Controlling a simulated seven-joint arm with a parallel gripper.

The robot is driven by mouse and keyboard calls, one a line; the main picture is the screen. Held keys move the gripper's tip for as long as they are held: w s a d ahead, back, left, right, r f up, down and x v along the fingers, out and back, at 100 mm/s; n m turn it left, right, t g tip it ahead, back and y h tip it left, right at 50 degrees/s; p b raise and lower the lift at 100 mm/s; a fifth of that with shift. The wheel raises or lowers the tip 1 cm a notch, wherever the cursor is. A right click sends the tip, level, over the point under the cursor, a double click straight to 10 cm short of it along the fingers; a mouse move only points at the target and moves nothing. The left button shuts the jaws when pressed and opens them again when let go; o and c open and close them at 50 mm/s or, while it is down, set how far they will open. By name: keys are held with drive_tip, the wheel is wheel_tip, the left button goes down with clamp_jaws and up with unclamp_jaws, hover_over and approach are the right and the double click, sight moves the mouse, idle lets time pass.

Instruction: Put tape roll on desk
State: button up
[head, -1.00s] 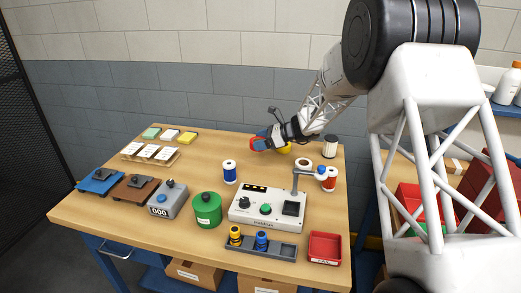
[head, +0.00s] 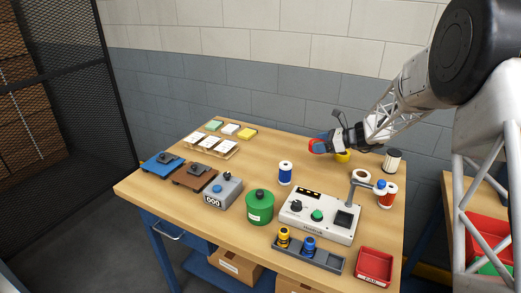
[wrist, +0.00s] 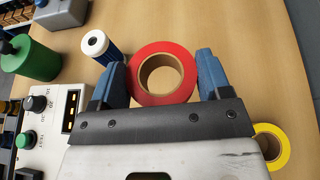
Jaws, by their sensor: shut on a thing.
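A red tape roll (wrist: 135,83) with a brown core sits between the two blue fingers of my gripper (wrist: 162,80) in the wrist view. My gripper is shut on it. In the head view, the red tape roll (head: 315,146) shows at the end of my gripper (head: 322,143), over the back part of the wooden desk (head: 270,152). I cannot tell whether the roll touches the desk top. A yellow tape roll (wrist: 272,146) lies to the right of my gripper in the wrist view, and shows partly behind it in the head view (head: 343,156).
A blue spool (head: 285,174) stands in front of my gripper. A tester box (head: 318,218), a green canister (head: 260,207) and a red tray (head: 375,265) fill the front. White-and-black (head: 392,161) and orange (head: 387,196) spools stand right. Bare desk lies left of my gripper.

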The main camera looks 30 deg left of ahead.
drive_tip(key=s+a+m+t, duration=0.2)
drive_tip(key=s+a, duration=0.2)
drive_tip(key=a, duration=0.4)
drive_tip(key=s+a+m+t, duration=0.1)
drive_tip(key=s+a+t, duration=0.1)
drive_tip(key=s+a, duration=0.3)
drive_tip(key=s+a+m+t+h, duration=0.1)
drive_tip(key=s+a, duration=0.4)
drive_tip(key=a, duration=0.8)
drive_tip(key=shift+s+r+m+t, duration=0.15)
drive_tip(key=shift+s+m+t, duration=0.05)
drive_tip(key=shift+m+t, duration=0.55)
hover_over(242, 173)
drive_tip(key=shift+f, duration=3.15)
drive_tip(key=shift+f, duration=1.85)
drive_tip(key=shift+f, duration=0.2)
